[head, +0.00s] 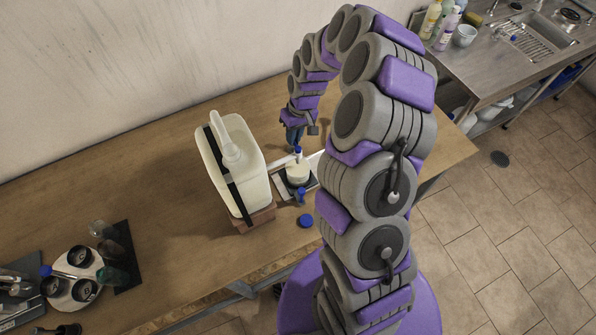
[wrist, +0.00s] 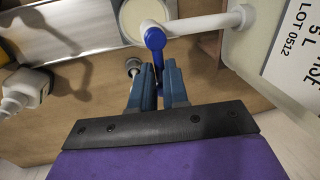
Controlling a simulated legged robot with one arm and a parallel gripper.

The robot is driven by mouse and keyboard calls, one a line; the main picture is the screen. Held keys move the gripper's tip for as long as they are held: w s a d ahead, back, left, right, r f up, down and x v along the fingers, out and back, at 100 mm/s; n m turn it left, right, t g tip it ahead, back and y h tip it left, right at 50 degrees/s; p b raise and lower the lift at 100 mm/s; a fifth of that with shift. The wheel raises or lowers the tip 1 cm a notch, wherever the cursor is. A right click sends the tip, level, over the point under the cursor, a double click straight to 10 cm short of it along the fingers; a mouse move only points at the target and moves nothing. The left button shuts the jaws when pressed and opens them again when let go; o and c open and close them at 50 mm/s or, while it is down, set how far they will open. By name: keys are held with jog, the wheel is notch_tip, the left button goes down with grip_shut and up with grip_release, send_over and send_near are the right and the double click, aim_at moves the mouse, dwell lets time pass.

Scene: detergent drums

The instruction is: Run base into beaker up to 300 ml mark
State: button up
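The white drum (head: 232,168) with a black strap lies on a wooden block on the bench. Its white spout (wrist: 200,24) ends in a blue tap (wrist: 154,38). The beaker (head: 298,173) stands below the tap on a dark-topped scale; its round, cream-coloured inside (wrist: 143,14) shows in the wrist view, cut by the frame. I cannot read its marks or level. My gripper (wrist: 159,80) is at the tap, with its two blue fingers close on either side of the dark blue tap handle. In the head view my gripper (head: 294,137) is just behind the tap.
A loose blue cap (head: 305,221) lies on the bench in front of the scale. A round white holder (head: 76,290) with dark cups and several glasses stand at lower left. A sink (head: 528,38) and bottles are at upper right. The bench left of the drum is mostly clear.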

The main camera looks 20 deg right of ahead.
jog(key=o, duration=0.5)
jog(key=shift+a, duration=0.25)
jog(key=shift+o, duration=0.2)
jog(key=o, duration=0.4)
jog(key=shift+c, duration=0.2)
jog(key=shift+r, duration=0.15)
jog(key=shift+w+d+r, duration=0.1)
jog(key=shift+d+r, duration=0.05)
jog(key=shift+r, duration=0.9)
jog(key=shift+d+r, duration=0.15)
jog(key=shift+r, duration=0.85)
jog(key=shift+r, duration=0.1)
